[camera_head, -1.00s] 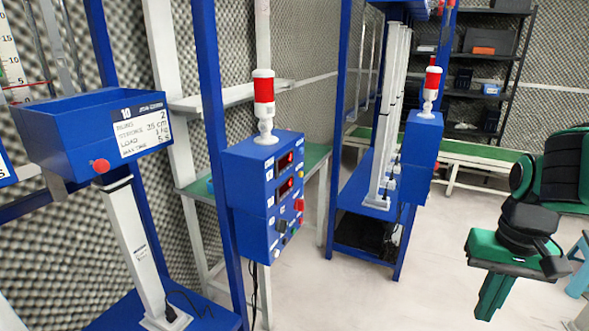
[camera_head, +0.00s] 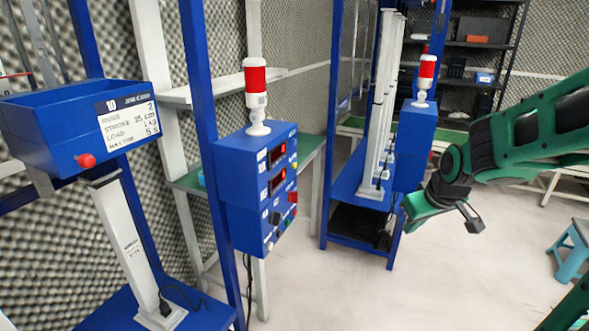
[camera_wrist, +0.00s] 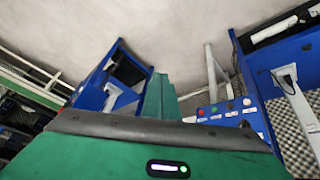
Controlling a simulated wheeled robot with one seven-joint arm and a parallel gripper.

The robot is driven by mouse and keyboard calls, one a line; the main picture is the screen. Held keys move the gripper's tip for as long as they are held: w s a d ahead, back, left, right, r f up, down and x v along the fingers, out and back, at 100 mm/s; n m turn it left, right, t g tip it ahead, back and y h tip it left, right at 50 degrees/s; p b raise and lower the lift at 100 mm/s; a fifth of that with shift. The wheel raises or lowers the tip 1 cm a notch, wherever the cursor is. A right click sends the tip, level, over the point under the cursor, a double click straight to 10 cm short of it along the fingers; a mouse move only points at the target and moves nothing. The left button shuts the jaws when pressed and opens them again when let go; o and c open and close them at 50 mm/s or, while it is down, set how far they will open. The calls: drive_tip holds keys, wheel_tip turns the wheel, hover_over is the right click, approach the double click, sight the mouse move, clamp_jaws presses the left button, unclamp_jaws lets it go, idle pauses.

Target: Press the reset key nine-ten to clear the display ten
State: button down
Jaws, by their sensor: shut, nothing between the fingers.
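A blue control box (camera_head: 240,165) is mounted on a blue post in the middle of the head view, with two lit red displays (camera_head: 277,155). The labels are too small to read, so I cannot tell which is the reset key. In the wrist view the button panel (camera_wrist: 225,112) shows at an angle right of my fingers. My gripper (camera_head: 408,208) is shut and empty, held in the air right of the box, well apart from it. Its green fingers also show in the wrist view (camera_wrist: 160,97).
A blue tray (camera_head: 40,125) with a card marked 10 stands at left on a white column. A second blue box (camera_head: 414,145) stands behind my gripper, beside white columns. A teal stool (camera_head: 570,255) is at right. The floor between is clear.

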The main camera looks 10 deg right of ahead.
sight(294, 166)
drive_tip(key=w+a+r+n+t+y, duration=0.1)
drive_tip(key=w+a+n+t, duration=0.2)
drive_tip(key=w, duration=0.9)
drive_tip(key=w+a+r+n+t+y, duration=0.1)
drive_tip(key=w+a+n+t+y, duration=0.1)
drive_tip(key=w+a+t, duration=0.3)
drive_tip(key=w+a+n, duration=0.1)
drive_tip(key=w+a, duration=0.3)
drive_tip(key=w, duration=0.2)
drive_tip(key=shift+w+a+r+n+t+y, duration=0.25)
drive_tip(key=shift+w+r+n+t+y, duration=0.05)
drive_tip(key=shift+w+r+t, duration=0.1)
drive_tip(key=shift+a, duration=0.15)
drive_tip(key=w+a, duration=0.5)
drive_tip(key=a, duration=0.1)
drive_tip(key=shift+a, duration=0.4)
drive_tip(key=shift+f, duration=0.1)
drive_tip(key=shift+w+a, duration=0.15)
drive_tip(key=shift+a, duration=0.15)
